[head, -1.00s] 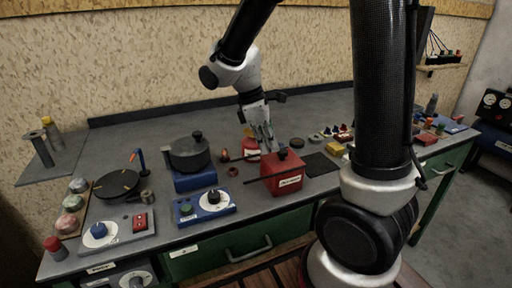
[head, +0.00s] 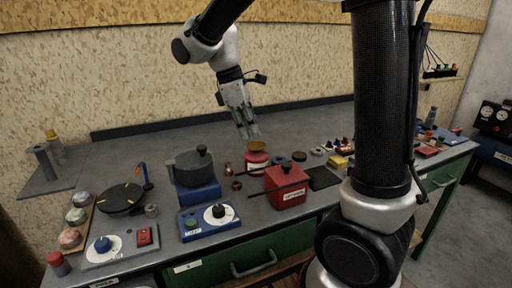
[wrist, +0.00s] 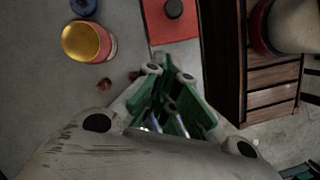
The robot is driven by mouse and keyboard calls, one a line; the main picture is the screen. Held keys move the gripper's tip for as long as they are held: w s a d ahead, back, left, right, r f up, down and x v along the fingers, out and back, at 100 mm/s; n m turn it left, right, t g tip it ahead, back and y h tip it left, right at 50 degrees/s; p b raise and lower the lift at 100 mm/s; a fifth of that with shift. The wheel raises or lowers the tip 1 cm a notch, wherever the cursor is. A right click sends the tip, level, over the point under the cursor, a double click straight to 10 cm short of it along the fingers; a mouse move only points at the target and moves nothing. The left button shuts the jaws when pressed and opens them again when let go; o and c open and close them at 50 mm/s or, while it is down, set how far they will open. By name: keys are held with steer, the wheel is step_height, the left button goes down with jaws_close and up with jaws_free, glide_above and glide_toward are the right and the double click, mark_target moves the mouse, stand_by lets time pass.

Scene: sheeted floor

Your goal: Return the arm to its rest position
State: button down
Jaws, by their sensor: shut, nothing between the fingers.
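My gripper (head: 248,134) is in the air above the workbench (head: 330,217), with its fingers pointing down. In the head view its tips show just above a red and white can (head: 256,160). My gripper also shows in the wrist view (wrist: 170,70), with its green-sided fingers together and nothing between them. There the can, open and yellow inside (wrist: 84,42), lies to the left, apart from the fingers. A red box with a dark knob (head: 287,185) stands right of the can on the bench.
A dark pot (head: 191,168) stands on a blue base left of the can. A blue dial box (head: 208,217) is at the front edge. A black round plate (head: 120,198) is further left. Small parts (head: 340,145) crowd the right side. The bench's back strip is clear.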

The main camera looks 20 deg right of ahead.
steer(key=s+d+r+m+t+y, duration=0.1)
steer(key=s+d+m+t, duration=0.2)
steer(key=s+d+m, duration=0.2)
steer(key=s+d+r+m+t+y, duration=0.2)
steer(key=s+d+m, duration=0.4)
steer(key=s, duration=0.6)
steer(key=shift+r+m+t, duration=0.3)
steer(key=shift+m+t, duration=0.2)
steer(key=shift+m, duration=0.3)
steer(key=shift+s, duration=0.1)
